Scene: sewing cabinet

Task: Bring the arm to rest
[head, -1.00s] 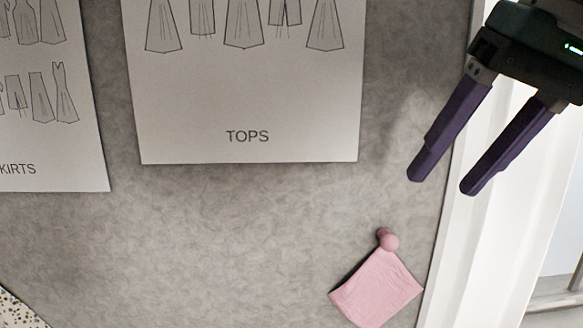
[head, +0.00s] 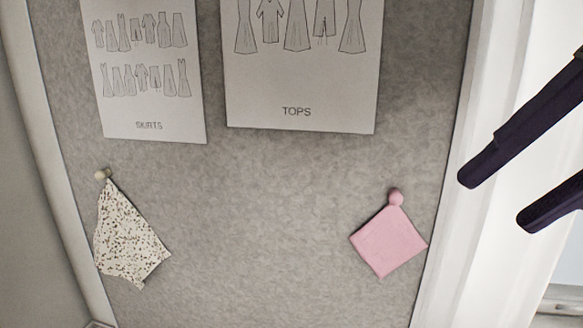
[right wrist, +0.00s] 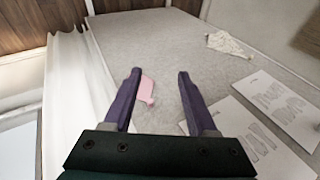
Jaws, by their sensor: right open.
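My right gripper (head: 491,200) shows at the right edge of the head view, in front of the white frame. Its two purple fingers are apart, with nothing between the tips. In the right wrist view the right gripper (right wrist: 158,72) is open and empty, facing the grey board. A pink cloth (head: 389,241) hangs from a pink knob on the board, to the left of the gripper in the head view. The pink cloth (right wrist: 146,88) shows partly behind the left-hand finger in the right wrist view. My left gripper is not in view.
The grey felt board (head: 270,220) carries a TOPS sheet (head: 300,90), a SKIRTS sheet (head: 150,110) and a speckled cloth (head: 125,240) on a pale knob. A white frame (head: 500,90) runs along the board's right side.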

